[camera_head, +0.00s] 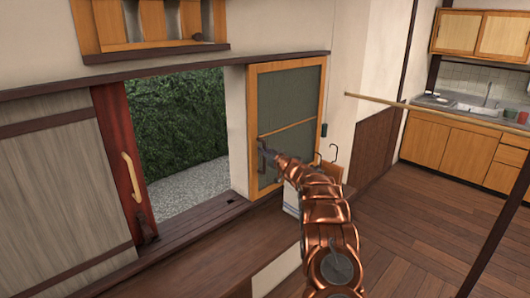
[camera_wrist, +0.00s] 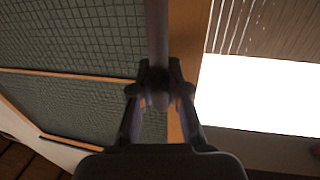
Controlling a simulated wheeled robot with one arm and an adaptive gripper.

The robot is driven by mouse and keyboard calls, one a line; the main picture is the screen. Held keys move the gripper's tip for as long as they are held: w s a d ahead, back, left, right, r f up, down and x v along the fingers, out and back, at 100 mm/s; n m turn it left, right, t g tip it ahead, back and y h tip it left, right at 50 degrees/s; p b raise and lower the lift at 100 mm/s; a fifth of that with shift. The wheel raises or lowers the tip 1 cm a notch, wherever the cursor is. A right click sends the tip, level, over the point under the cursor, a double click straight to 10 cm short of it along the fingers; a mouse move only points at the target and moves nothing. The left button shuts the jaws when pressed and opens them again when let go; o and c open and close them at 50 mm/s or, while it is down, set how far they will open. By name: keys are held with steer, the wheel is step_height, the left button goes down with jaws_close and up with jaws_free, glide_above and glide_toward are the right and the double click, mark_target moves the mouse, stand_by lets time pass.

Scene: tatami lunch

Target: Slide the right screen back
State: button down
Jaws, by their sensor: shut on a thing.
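The right screen (camera_head: 300,100) is a wood-framed panel with dark mesh and a wooden crossbar. It stands upright right of the opening in the head view, with a strip of pale wall between them. In the wrist view its mesh (camera_wrist: 70,40) fills the left side. My gripper (camera_head: 263,143) is at the screen's left frame edge. In the wrist view my gripper (camera_wrist: 160,88) is shut on a dark bar-shaped handle (camera_wrist: 157,30) running up the picture beside the wooden frame. My fingers hide the gripped part of the handle.
A red door panel (camera_head: 119,130) with a curved wooden handle stands left of the opening. Hedge and gravel (camera_head: 185,185) show through it. A wooden ledge (camera_head: 200,245) runs below. A thin pole (camera_head: 430,107) crosses at right. Floor at right is clear.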

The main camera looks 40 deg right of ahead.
steer(key=c, duration=1.1)
jaws_free()
steer(key=shift+c, duration=0.2)
steer(key=s, duration=1.2)
steer(key=shift+a, duration=0.3)
